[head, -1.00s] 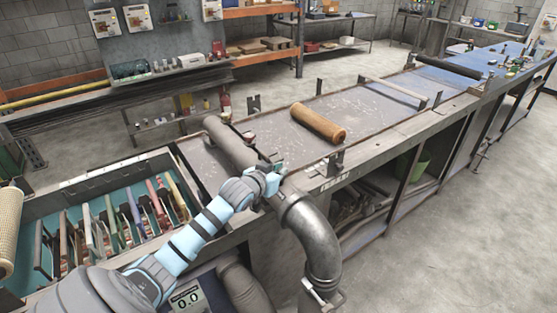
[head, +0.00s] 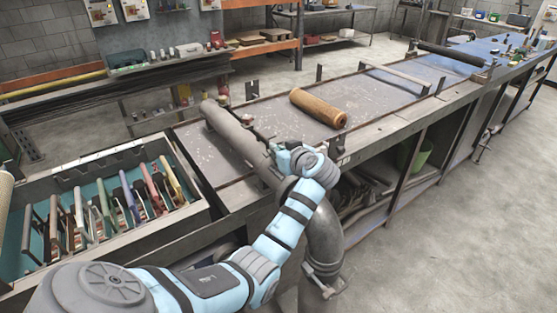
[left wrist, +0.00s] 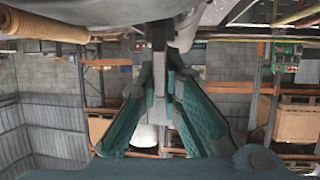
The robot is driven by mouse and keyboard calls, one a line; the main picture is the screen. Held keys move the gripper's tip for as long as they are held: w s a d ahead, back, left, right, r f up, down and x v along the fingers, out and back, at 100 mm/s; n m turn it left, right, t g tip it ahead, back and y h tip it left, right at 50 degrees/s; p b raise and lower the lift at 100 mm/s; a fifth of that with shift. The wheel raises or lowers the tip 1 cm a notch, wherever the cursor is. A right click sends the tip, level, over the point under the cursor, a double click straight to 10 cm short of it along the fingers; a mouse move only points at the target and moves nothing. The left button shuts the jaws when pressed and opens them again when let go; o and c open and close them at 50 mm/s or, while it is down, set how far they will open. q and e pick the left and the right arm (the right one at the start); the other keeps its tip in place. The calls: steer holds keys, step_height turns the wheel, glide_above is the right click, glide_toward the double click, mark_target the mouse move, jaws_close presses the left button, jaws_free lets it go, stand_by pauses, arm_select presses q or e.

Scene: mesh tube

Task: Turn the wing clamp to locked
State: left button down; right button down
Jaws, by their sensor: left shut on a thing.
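A long grey tube (head: 232,135) lies along the near end of the bench and joins a metal elbow pipe (head: 325,235) that bends down over the front edge. My left gripper (head: 279,153) is at the joint between tube and elbow, seen partly behind its own wrist. In the left wrist view its green-padded fingers (left wrist: 158,62) converge on a thin grey upright piece, the wing of the clamp (left wrist: 158,38), and are shut on it. The rest of the clamp is hidden in the head view, so its angle cannot be told. My right gripper is out of view.
A tan mesh roll (head: 318,108) lies on the bench (head: 375,105) beyond the joint. A tray (head: 190,222) of several coloured handled tools stands at left. Metal posts rise along the bench edges. The floor at right is clear.

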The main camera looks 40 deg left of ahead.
arm_select(q)
steer(key=shift+n+g+y+b, duration=0.4)
steer(key=shift+n+g+b, duration=0.6)
steer(key=shift+g+b, duration=0.25)
steer(key=c, duration=1.8)
jaws_free()
steer(key=shift+o, duration=0.2)
steer(key=shift+a+f, duration=0.1)
steer(key=shift+a, duration=0.1)
steer(key=shift+d, duration=0.15)
steer(key=v, duration=1.2)
